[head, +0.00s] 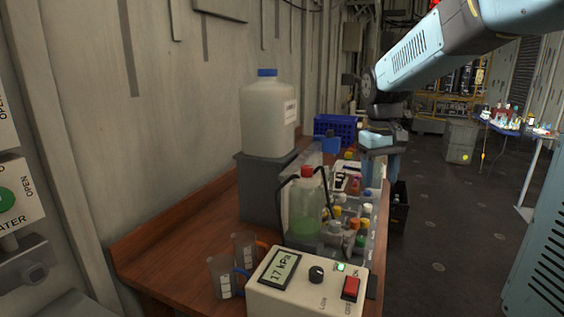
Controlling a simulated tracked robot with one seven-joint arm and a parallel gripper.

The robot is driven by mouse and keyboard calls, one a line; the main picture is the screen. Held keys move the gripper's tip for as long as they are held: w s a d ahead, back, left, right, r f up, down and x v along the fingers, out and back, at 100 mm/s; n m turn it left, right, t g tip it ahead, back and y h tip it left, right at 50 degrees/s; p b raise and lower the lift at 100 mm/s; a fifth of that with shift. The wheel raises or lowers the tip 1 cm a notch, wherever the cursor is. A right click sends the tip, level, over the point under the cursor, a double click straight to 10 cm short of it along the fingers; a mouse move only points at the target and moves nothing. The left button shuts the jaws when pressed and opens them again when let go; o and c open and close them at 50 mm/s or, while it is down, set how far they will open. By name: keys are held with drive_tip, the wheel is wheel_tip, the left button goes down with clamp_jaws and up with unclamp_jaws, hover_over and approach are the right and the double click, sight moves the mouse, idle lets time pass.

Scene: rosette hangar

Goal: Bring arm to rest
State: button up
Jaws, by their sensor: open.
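My arm (425,52) reaches in from the upper right and bends downward at its wrist. My gripper (372,172) points down beside the right edge of the wooden bench (170,240), near the clear bin of bottles. It looks empty, with nothing seen between its fingers. Its fingertips are small and partly hidden behind the bin, so I cannot tell whether they touch anything.
The bench holds a pump box (310,290) reading 17 kPa, a bottle with green liquid (305,218), two beakers (222,277), a large white jug (268,115) on a grey block and a blue rack (337,128). Open floor (455,215) lies to the right.

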drive_tip(key=s+m+t+y, duration=0.1)
drive_tip(key=s+t, duration=0.4)
drive_tip(key=s, duration=1.4)
drive_tip(key=shift+s+d+r+m, duration=0.15)
drive_tip(key=shift+s+m, duration=0.15)
drive_tip(key=shift+m, duration=0.5)
idle(2.0)
